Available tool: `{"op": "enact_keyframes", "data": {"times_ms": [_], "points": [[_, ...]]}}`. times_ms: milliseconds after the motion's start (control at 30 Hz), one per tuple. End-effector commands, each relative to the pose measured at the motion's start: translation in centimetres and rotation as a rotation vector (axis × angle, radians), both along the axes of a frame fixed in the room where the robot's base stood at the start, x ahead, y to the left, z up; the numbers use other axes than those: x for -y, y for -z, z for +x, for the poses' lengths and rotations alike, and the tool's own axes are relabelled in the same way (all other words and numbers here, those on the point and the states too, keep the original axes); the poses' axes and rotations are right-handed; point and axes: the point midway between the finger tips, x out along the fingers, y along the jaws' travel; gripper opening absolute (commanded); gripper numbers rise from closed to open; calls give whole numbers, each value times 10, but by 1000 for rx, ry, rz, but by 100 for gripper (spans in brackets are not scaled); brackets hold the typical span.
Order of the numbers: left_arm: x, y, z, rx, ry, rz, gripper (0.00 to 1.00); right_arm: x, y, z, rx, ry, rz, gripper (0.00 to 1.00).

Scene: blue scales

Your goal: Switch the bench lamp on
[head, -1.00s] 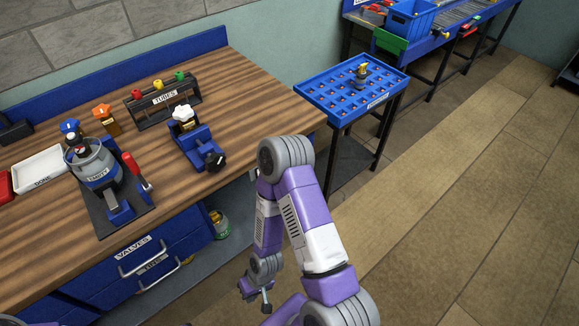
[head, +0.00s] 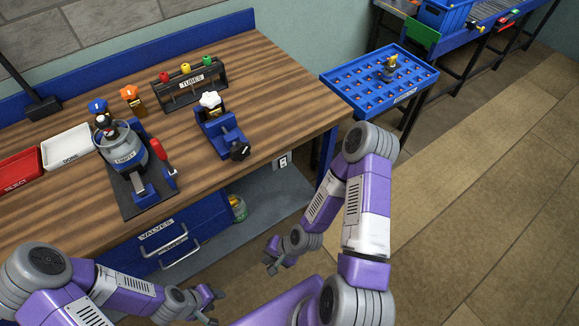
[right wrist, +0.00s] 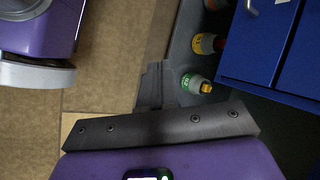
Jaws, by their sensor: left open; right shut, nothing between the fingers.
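A black lamp post (head: 24,80) on a flat black base stands at the back left of the bench; its head is out of view. A small white plate with a dark part (head: 283,160) sits under the bench top at the right end; I cannot tell its setting. My left gripper (head: 213,303) is open and empty, low in front of the drawers. My right gripper (head: 270,263) is shut and empty, in front of the bench's lower shelf. Its dark fingers also show in the right wrist view (right wrist: 155,85). Both are apart from lamp and plate.
Blue drawers (head: 185,230) are below. A blue tray table (head: 378,80) stands right. Floor at right is clear.

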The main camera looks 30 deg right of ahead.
Motion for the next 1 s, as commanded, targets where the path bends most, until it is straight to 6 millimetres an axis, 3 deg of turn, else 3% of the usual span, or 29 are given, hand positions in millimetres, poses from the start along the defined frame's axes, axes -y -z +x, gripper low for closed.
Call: {"op": "enact_keyframes", "data": {"times_ms": [100, 267, 500, 700, 1000], "points": [[0, -17, 0, 0, 0, 0, 43, 21, -27, 19, -37, 357, 153, 0], [0, -33, 0, 0, 0, 0, 43, 59, -63, 44, -67, 806, 390, 0], [0, -53, 0, 0, 0, 0, 43, 139, -122, 65, -59, 1361, 794, 0], [0, -62, 0, 0, 0, 0, 43, 186, -154, 64, -32, 1589, 1034, 0], [0, -63, 0, 0, 0, 0, 43, 199, -162, 62, -27, 1645, 1111, 0]]}}
